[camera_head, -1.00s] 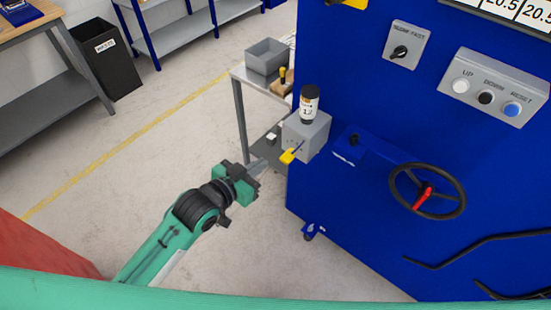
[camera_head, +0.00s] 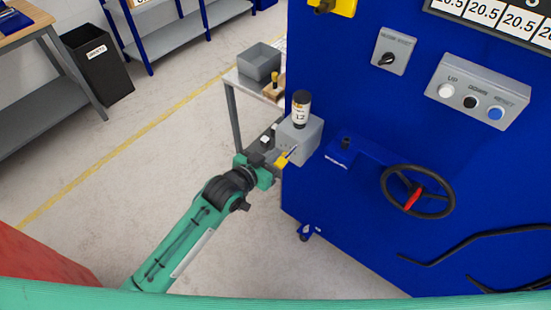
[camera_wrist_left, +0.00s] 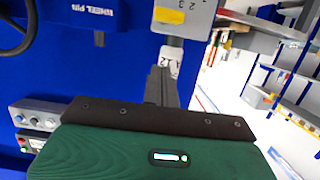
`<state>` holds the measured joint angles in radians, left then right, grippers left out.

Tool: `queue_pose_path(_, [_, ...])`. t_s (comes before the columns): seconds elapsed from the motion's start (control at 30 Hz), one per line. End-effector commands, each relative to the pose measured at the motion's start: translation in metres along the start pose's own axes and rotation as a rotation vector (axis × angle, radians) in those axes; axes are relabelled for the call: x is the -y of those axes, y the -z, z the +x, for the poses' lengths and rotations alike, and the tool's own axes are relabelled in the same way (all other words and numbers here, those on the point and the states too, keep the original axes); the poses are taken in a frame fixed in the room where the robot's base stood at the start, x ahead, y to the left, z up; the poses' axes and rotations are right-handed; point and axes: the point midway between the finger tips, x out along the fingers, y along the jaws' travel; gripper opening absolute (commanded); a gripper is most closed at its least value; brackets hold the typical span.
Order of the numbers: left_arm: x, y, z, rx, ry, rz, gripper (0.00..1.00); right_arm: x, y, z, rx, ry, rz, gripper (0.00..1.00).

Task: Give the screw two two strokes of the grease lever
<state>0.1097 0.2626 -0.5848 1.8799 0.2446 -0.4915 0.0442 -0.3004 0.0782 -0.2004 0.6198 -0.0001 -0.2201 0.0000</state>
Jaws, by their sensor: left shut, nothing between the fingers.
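The grease unit is a grey box (camera_head: 300,137) on the left side of the blue machine, with a dark cartridge (camera_head: 301,108) labelled 12 standing on it. Its lever has a yellow grip (camera_head: 281,160) at the lower left of the box. My left gripper (camera_head: 270,158) is shut and empty, right beside the yellow grip; I cannot tell whether they touch. In the left wrist view the shut fingers (camera_wrist_left: 162,85) point up towards the grey box (camera_wrist_left: 190,14), with the yellow grip (camera_wrist_left: 168,16) in front of it. My right gripper is out of view.
A handwheel (camera_head: 417,191) with a red handle and a grey button panel (camera_head: 475,100) are on the machine's front. A small table with a grey bin (camera_head: 259,62) stands behind the grease unit.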

Motion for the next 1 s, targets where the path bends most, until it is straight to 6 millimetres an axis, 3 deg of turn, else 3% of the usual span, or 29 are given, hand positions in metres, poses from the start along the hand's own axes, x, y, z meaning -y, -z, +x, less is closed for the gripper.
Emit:
queue_pose_path(0.1, [0.000,-0.005,0.015,0.005,0.000,-0.001,0.00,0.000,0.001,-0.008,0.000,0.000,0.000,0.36])
queue_pose_path(0.4, [0.000,-0.036,0.022,0.002,0.000,0.001,0.00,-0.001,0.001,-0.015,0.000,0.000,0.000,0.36])
queue_pose_path(0.77, [0.000,-0.039,0.022,0.000,0.000,0.001,0.00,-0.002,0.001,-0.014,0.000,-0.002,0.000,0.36])
queue_pose_path(1.0, [0.000,-0.051,0.024,-0.046,0.000,0.001,0.00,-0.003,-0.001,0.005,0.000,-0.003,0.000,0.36])
